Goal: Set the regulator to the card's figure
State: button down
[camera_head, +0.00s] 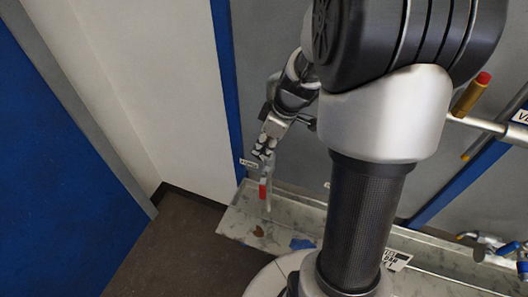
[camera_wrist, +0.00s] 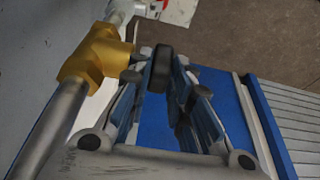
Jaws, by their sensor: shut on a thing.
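The brass regulator body (camera_wrist: 95,58) sits on a grey pipe at the upper left of the wrist view. A dark round knob (camera_wrist: 161,68) stands out beside it. My gripper (camera_wrist: 160,80) has its fingers on either side of this knob and is shut on it. In the head view my gripper (camera_head: 266,146) is by the grey wall, left of my arm, and hides the regulator. A white card with black print (camera_head: 398,260) lies low beside my column, partly hidden; its figure is too small to read.
A small tag (camera_head: 248,163) and a red-marked upright part (camera_head: 263,190) are just below my gripper. A stained ledge (camera_head: 245,230) runs underneath. A brass piece with a red cap (camera_head: 471,94) and blue-handled fittings (camera_head: 492,245) are at right. Floor at left is clear.

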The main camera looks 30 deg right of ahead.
dwell(0.3)
jog(key=c, duration=1.7)
grip_release()
jog(key=shift+r, duration=0.1)
jog(key=v, duration=1.2)
